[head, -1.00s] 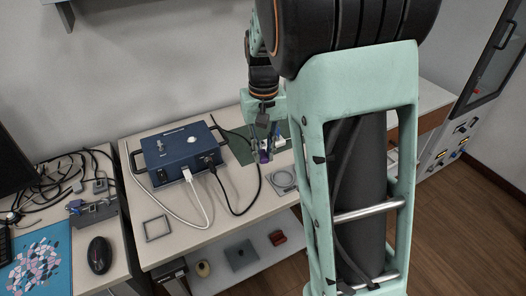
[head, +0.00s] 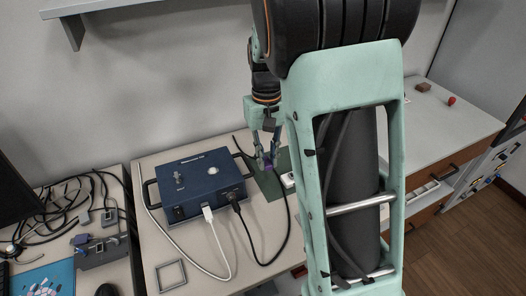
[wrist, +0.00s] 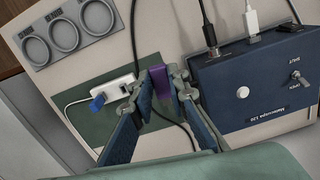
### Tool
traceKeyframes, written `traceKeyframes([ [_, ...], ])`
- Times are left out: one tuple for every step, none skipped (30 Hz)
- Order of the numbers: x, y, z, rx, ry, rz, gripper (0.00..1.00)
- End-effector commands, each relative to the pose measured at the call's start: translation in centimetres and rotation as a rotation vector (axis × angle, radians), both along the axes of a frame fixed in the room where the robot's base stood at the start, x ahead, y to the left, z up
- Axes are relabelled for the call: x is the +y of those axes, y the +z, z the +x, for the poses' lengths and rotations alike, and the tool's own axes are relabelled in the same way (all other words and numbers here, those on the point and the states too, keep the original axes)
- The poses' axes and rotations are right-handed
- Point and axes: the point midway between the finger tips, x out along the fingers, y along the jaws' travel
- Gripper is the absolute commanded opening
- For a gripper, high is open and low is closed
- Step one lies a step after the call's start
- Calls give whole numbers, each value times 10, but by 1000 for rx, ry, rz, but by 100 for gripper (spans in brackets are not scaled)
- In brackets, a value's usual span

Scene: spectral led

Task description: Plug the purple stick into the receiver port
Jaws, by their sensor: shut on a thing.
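The purple stick (wrist: 161,85) is held upright between the fingertips of my gripper (wrist: 157,88) in the wrist view. My gripper is shut on it, and the stick also shows small in the head view (head: 267,162). The white receiver (wrist: 115,88) lies on the green mat, left of my left finger in the wrist view; a blue plug (wrist: 97,103) sits at its side. The stick looks apart from the receiver; its height above the mat is hard to tell. In the head view the receiver (head: 287,181) is partly hidden by my arm.
A blue control box (head: 200,187) with white and black cables stands left of my gripper in the head view. A black cable runs past the green mat (wrist: 80,138). A grey plate with three rings (wrist: 62,35) lies nearby. A grey square frame (head: 171,275) lies near the front.

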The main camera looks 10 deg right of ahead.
Motion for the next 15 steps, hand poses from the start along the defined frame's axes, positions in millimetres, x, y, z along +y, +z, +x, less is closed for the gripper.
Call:
traceKeyframes([
  [-5, -4, -3, 28, 31, -4, 0],
  [-8, -6, -5, 44, 53, -5, 0],
  [-11, -10, -8, 74, 91, -10, 0],
  [-14, -13, -10, 96, 120, -13, 0],
  [-18, -15, -13, 121, 152, -18, 0],
  [-22, -19, -16, 155, 194, -27, 0],
  [-26, -21, -17, 184, 231, -35, 0],
  [-30, -23, -20, 214, 266, -45, 0],
  [-35, -25, -22, 256, 318, -62, 0],
  [-38, -26, -24, 288, 356, -73, 0],
  [-42, -27, -25, 322, 397, -89, 0],
  [-47, -28, -26, 369, 450, -113, 0],
  [-51, -29, -27, 404, 493, -135, 0],
  [-55, -29, -28, 441, 533, -156, 0],
  [-60, -29, -28, 491, 592, -192, 0],
])
